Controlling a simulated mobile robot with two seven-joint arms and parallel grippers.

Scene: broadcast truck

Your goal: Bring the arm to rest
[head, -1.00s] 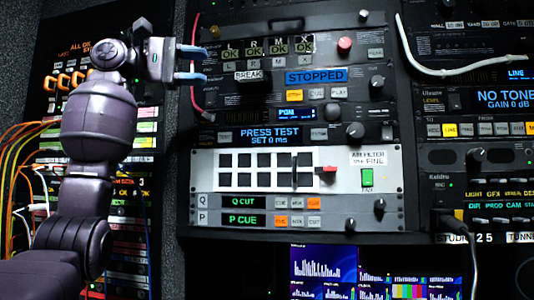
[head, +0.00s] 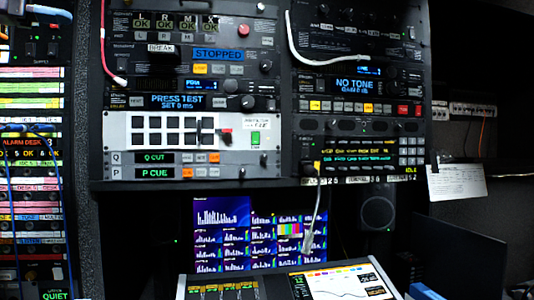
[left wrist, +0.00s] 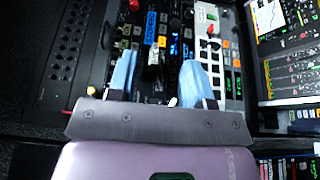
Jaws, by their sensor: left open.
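My left gripper (left wrist: 160,82) shows in the left wrist view with its two blue fingers spread apart and nothing between them. Beyond the fingers is the equipment rack, seen turned on its side; I cannot tell the exact gap to it. In the head view only a small part of what looks like my left gripper (head: 45,10) shows at the top left corner. The rest of my left arm is outside that view. My right gripper is in neither view.
The white button panel (head: 110,150) and the STOPPED unit (head: 218,54) fill the rack's middle. A white cable (head: 290,45) and a red cable (head: 103,50) hang on the rack. Below are monitors (head: 220,215) and a lit console (head: 340,285). A paper sheet (head: 457,181) hangs at right.

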